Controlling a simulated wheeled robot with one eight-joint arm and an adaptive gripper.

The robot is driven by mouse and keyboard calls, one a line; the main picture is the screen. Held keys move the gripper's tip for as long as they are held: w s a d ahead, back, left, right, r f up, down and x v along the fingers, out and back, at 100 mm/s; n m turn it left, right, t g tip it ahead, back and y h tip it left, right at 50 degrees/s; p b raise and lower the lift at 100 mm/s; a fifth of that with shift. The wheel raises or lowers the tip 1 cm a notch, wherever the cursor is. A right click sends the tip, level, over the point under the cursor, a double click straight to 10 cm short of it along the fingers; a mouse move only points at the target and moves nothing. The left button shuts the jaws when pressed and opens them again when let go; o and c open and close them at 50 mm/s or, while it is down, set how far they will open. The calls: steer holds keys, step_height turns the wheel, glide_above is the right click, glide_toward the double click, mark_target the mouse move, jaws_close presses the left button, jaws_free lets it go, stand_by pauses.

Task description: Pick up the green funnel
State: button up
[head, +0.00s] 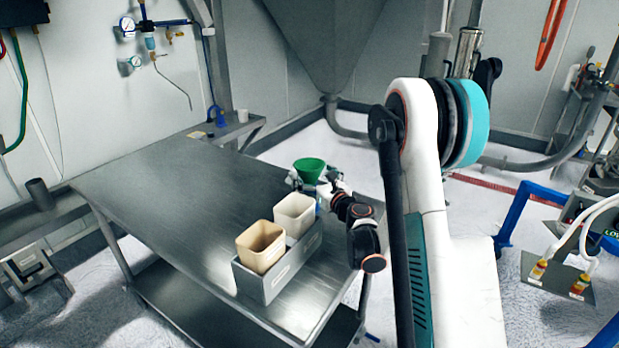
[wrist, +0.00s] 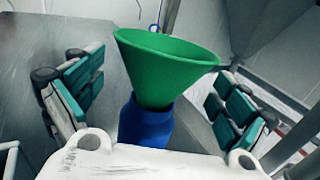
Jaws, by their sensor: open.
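The green funnel (head: 309,169) is upright, wide mouth up, near the right edge of the metal table (head: 150,190). In the wrist view the green funnel (wrist: 165,70) sits in the top of a blue cylindrical piece (wrist: 146,122). My gripper (head: 316,184) is at the funnel in the head view. In the wrist view my gripper (wrist: 155,95) is open, with one teal-padded finger on each side of the funnel. Gaps show between both fingers and the funnel. The lower end of the blue piece is hidden behind the white gripper body.
A grey bin (head: 278,274) near the table's right edge holds a tan container (head: 260,247) and a white container (head: 294,215), close to my arm. A large metal hopper (head: 325,40) hangs behind. The table's left and middle are clear.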

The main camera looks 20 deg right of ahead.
steer(key=shift+w+a, duration=0.1)
steer(key=shift+w, duration=0.9)
steer(key=c, duration=1.2)
steer(key=shift+r, duration=0.1)
